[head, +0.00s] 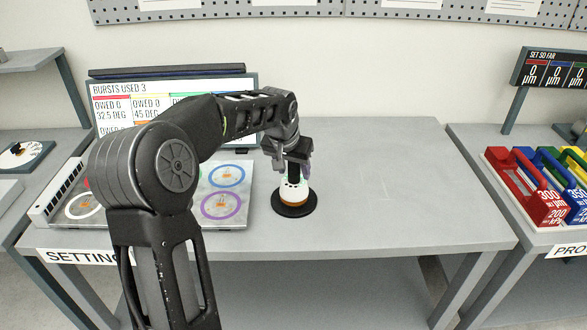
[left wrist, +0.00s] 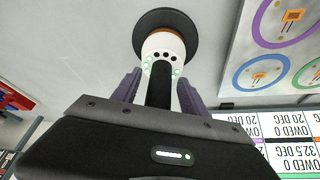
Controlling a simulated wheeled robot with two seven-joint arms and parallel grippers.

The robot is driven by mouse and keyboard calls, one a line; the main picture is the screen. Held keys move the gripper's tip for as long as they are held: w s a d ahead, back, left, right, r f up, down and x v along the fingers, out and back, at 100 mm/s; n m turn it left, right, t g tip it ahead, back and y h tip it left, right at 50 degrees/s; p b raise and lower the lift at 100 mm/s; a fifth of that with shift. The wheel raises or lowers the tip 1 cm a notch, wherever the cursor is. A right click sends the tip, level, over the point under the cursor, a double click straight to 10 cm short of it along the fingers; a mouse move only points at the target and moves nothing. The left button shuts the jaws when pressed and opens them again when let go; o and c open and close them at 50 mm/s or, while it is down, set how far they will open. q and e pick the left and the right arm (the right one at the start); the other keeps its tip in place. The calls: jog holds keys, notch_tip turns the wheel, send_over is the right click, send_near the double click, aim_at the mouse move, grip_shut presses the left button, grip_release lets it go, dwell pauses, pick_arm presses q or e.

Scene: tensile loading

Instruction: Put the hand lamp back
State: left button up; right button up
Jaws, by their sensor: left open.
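The hand lamp (head: 293,193) has a black handle and a white-and-brown head with small dark holes and green lights. It stands upright on a round black base (head: 296,209) on the middle table. My left gripper (head: 291,164) is above it, with the fingers on either side of the handle. In the left wrist view, the lamp's handle (left wrist: 159,88) lies between the two purple-grey fingers of my left gripper (left wrist: 158,90). The fingers are open, with gaps to the handle. My right gripper is not in view.
A grey board (head: 236,211) with coloured rings lies left of the lamp. A screen (head: 125,100) stands behind it. The table's right half (head: 400,190) is clear. Red, green, yellow and blue handled blocks (head: 548,205) stand on the right table.

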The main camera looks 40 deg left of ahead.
pick_arm(q)
jog(key=b+v, duration=0.1)
jog(key=v, duration=1.1)
jog(key=shift+r, duration=0.15)
jog(key=shift+s, duration=0.1)
dwell(0.4)
